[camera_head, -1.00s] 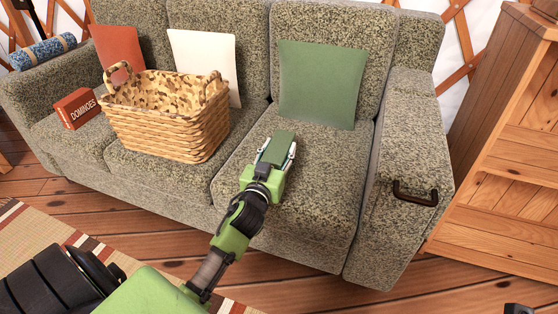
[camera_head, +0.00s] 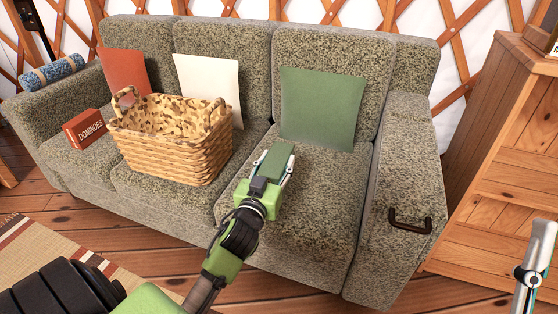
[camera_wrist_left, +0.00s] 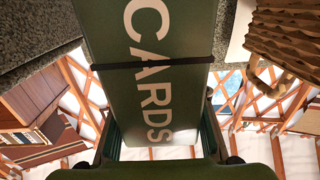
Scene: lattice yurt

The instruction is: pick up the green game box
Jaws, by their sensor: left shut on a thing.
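The green game box (camera_head: 277,160) is between the fingers of my left gripper (camera_head: 272,174), in front of the green cushion and over the right sofa seat. In the left wrist view the box (camera_wrist_left: 148,95) fills the middle, with the word CARDS in pale letters and a dark band across it. My left gripper is shut on it. The box looks clear of the seat, though the gap beneath is hidden. Part of my right gripper (camera_head: 539,258) shows at the lower right edge; only a pale finger is seen, so its opening cannot be told.
The grey-green sofa (camera_head: 310,215) holds a wicker basket (camera_head: 170,150), a red DOMINOES box (camera_head: 86,129) and red, white and green cushions (camera_head: 322,108). A wooden cabinet (camera_head: 490,190) stands at the right. The right seat is otherwise bare.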

